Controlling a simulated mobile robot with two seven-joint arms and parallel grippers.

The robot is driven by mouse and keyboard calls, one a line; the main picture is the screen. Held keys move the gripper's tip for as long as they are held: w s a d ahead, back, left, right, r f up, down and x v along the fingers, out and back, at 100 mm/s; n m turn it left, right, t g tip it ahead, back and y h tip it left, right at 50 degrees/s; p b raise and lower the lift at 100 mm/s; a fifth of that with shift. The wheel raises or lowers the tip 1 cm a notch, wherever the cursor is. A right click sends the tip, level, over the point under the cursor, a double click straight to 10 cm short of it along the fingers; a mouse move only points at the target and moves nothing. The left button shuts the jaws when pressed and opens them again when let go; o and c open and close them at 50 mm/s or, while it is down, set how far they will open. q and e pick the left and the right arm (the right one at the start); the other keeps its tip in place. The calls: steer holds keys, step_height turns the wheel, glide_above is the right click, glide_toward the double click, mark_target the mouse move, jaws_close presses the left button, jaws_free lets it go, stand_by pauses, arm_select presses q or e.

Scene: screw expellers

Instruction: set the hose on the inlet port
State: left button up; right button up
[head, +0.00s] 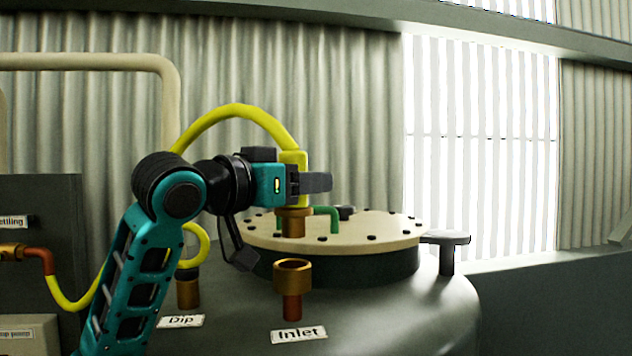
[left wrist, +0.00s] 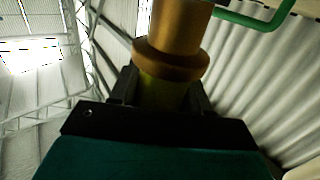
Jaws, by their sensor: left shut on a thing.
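My left gripper (head: 308,183) is shut on the yellow hose (head: 235,110) near its end. The hose's brass end fitting (head: 294,220) points down below the gripper. In the left wrist view the brass fitting (left wrist: 172,40) sticks out past the dark fingers (left wrist: 160,92). The inlet port (head: 292,275) is an upright brass cup on a reddish stem, behind the "Inlet" label (head: 299,335). The fitting hangs above the port, apart from it, with a gap between them in the head view. My right gripper is not in view.
A brass port stands by the "Dip" label (head: 181,321), partly behind my left arm. A round bolted lid (head: 345,235) with a green handle (head: 333,216) lies behind the inlet port. The tank top (head: 390,315) is clear at right.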

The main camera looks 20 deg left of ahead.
mark_target(285, 232)
arm_select(q)
steer(key=shift+s+f, duration=0.15)
steer(key=shift+f, duration=0.1)
step_height(285, 232, down, 4)
steer(key=shift+s+r+b, duration=0.1)
steer(key=shift+r+b, duration=0.05)
steer(key=shift+b, duration=0.35)
steer(key=shift+f+b, duration=0.35)
steer(key=shift+f, duration=0.3)
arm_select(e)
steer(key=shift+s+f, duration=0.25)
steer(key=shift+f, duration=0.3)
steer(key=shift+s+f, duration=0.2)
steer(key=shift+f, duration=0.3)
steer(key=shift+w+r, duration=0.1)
arm_select(q)
steer(key=shift+p, duration=0.5)
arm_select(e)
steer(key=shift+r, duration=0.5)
arm_select(q)
steer(key=shift+f+b, duration=0.4)
steer(key=shift+f, duration=0.2)
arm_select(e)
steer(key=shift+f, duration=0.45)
arm_select(q)
steer(key=o, duration=1)
